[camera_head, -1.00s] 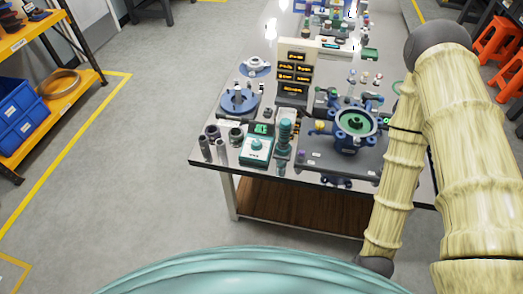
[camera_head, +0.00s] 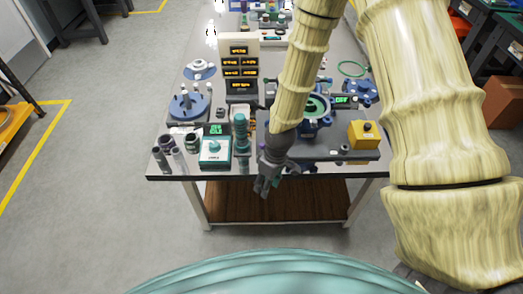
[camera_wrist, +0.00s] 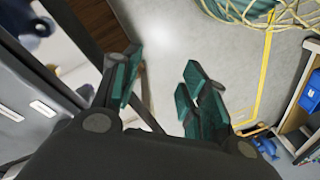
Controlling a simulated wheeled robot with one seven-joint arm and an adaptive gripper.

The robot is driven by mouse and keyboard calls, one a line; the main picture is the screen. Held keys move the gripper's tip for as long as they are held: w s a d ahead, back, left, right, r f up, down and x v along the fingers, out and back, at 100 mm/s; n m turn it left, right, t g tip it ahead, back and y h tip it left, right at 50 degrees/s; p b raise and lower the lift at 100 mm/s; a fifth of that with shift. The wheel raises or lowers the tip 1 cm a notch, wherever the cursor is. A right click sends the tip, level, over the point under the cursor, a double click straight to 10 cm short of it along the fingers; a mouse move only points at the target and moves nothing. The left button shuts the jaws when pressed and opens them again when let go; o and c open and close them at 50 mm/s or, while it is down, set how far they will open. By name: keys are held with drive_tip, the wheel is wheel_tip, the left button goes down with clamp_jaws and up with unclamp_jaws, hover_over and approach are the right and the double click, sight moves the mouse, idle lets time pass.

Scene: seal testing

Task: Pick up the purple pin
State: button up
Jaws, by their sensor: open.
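My gripper (camera_head: 265,188) hangs at the front edge of the workbench (camera_head: 190,176), right of the teal-topped tester (camera_head: 215,151). Its fingers are apart with nothing between them; the wrist view shows the open jaws (camera_wrist: 160,78) over bare floor. I cannot make out a clearly purple pin in either view. Small upright grey cylinders (camera_head: 179,159) stand at the bench's front left corner, with dark ring-like parts (camera_head: 166,144) behind them. My forearm covers part of the blue flanged fixture (camera_head: 318,112), and could hide small things there.
A yellow box (camera_head: 363,134) stands at the bench's right front. A blue disc fixture with posts (camera_head: 188,105) and a panel of lit displays (camera_head: 240,70) stand farther back. The wrist view shows a shelf with a blue bin (camera_wrist: 298,112) at right.

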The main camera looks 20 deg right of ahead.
drive_tip(key=w+r, duration=0.2)
drive_tip(key=w+r+n, duration=0.1)
drive_tip(key=w+r, duration=0.1)
drive_tip(key=w+r+n+b, duration=0.1)
drive_tip(key=w, duration=0.1)
drive_tip(key=shift+w+d+r+h, duration=0.25)
drive_tip(key=shift+d+r+h, duration=0.05)
drive_tip(key=shift+r, duration=0.1)
drive_tip(key=w+d+r+n+h+b, duration=0.1)
drive_tip(key=w+d+r+n, duration=0.15)
drive_tip(key=w+r, duration=0.55)
hover_over(262, 144)
drive_tip(key=shift+s+d+f+n+t+p, duration=0.15)
drive_tip(key=shift+f+p, duration=0.05)
drive_tip(key=shift+f, duration=0.65)
drive_tip(key=shift+s+d+f+n+t+p, duration=0.1)
drive_tip(key=shift+f+t+p, duration=0.05)
drive_tip(key=shift+f, duration=0.65)
drive_tip(key=shift+w+a+f+p, duration=0.1)
drive_tip(key=shift+f+p, duration=0.3)
drive_tip(key=shift+f, duration=0.95)
drive_tip(key=shift+w+a+f+p, duration=0.1)
drive_tip(key=shift+f+p, duration=0.3)
drive_tip(key=shift+f, duration=0.9)
clamp_jaws()
